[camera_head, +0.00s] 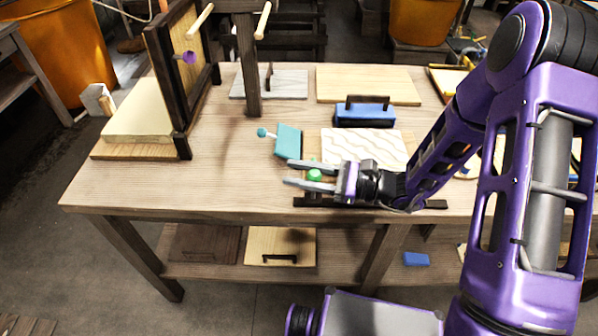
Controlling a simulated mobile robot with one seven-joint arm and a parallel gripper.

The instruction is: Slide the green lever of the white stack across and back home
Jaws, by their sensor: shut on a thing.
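The white stack (350,142) lies near the front of the table, with a wavy-patterned white top. The green lever (314,175) shows as a round green knob at its front left, above a dark rail (428,204). My gripper (290,172) reaches in from the right, pointing left. Its two grey fingers lie on either side of the green knob and are shut on it. My gripper and arm hide the lower right part of the stack and much of the rail.
A teal block with a round knob (288,140) stands just left of the stack. A blue block with a dark handle (364,115) stands behind it. A dark upright frame (165,80) is at the left. The front left tabletop is clear.

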